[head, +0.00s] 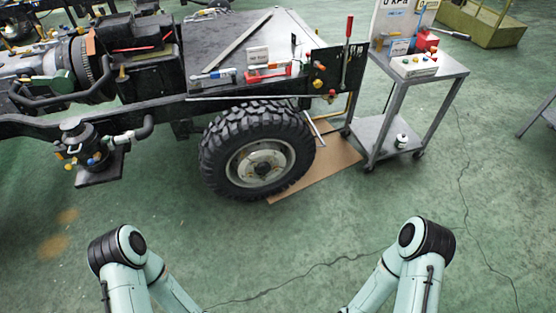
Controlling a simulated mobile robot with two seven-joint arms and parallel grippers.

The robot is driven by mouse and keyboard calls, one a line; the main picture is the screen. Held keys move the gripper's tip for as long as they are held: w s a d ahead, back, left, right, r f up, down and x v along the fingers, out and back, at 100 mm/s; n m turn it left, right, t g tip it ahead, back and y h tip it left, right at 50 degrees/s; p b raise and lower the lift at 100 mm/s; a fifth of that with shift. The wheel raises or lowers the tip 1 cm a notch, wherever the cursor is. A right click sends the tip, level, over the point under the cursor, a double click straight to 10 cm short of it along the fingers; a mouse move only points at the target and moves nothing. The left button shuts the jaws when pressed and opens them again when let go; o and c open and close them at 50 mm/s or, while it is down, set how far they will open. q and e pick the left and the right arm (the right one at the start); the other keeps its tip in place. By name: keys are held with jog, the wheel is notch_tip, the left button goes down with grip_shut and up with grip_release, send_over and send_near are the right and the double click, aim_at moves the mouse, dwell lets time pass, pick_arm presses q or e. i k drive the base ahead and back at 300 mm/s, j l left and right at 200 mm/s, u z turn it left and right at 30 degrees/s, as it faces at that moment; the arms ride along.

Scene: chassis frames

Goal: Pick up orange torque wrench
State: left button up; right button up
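I cannot pick out an orange torque wrench for certain at this size. On the flat bed of the chassis (225,50), near its front edge, lie a red tool-like item (268,75) and a blue-and-silver tool (213,74) to its left. A small white label or box stands just behind the red item. A red-handled tool (348,27) stands upright at the right end of the bed. Both my arms show at the bottom of the head view, well short of the chassis. Neither of my grippers is in view.
A large tyre (258,150) stands under the bed's near side, beside a cardboard sheet (325,168). A grey metal cart (430,66) with small items stands to the right. A yellow-green bin (485,22) is farther back. Green floor before my arms is clear.

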aim_at(252, 72)
jog(key=u, duration=0.45)
jog(key=i+l+u, duration=0.1)
jog(key=u, duration=0.35)
jog(key=l+u, duration=0.15)
jog(key=u, duration=0.3)
jog(key=i+l+u, duration=0.15)
jog(key=l+u, duration=0.6)
jog(key=l, duration=0.3)
jog(key=l+u, duration=0.35)
jog(key=l, duration=1.1)
jog(key=k+l+u, duration=0.1)
jog(key=l, duration=0.3)
jog(key=k+l, duration=0.1)
jog(key=l, duration=0.25)
